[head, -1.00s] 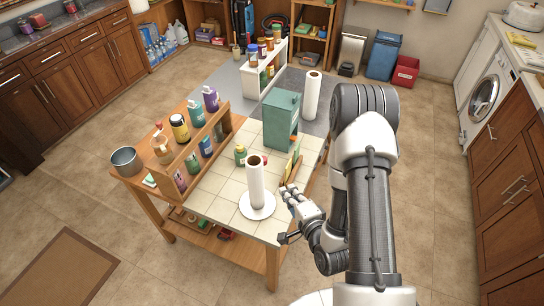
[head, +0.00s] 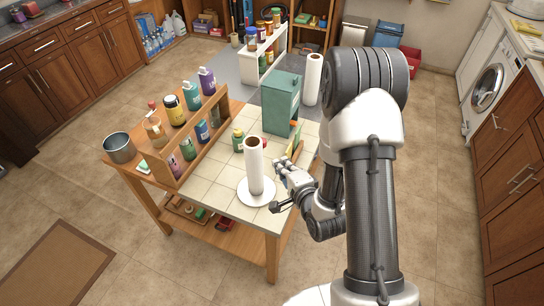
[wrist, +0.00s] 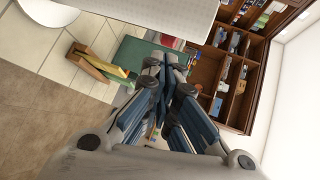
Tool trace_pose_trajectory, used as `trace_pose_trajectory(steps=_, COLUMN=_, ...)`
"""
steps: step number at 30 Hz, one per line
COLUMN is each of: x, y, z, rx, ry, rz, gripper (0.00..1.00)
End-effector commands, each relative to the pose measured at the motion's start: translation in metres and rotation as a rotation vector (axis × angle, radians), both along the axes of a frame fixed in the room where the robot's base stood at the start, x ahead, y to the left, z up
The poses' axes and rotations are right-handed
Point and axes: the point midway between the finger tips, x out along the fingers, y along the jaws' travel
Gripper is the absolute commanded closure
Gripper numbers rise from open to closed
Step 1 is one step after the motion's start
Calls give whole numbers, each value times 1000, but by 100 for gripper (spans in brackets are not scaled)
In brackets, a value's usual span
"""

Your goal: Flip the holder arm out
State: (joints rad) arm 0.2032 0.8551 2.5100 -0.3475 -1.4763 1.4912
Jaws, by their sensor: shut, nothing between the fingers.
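A white paper towel roll (head: 254,168) stands upright on a white round base (head: 243,190) at the front of the tiled table. In the wrist view the roll (wrist: 150,12) crosses the top, with the base (wrist: 50,12) at upper left. I cannot make out a separate holder arm.
A small wooden holder (wrist: 97,64) with yellow and green items stands near the gripper. A green cabinet (head: 281,102) and another roll (head: 313,80) stand behind. A wooden bottle rack (head: 192,152) lines the left. Tiles left of the roll are bare.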

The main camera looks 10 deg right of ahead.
Motion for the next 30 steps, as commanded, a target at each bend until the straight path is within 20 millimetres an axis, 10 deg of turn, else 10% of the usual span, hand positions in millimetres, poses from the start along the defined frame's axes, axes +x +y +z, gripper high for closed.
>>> trace_pose_trajectory(steps=20, x=19, y=3, z=-11, rx=-1, ry=-4, rz=-3, gripper=100)
trace_pose_trajectory(steps=30, x=73, y=11, z=-15, rx=0, ry=-1, rz=-3, gripper=100)
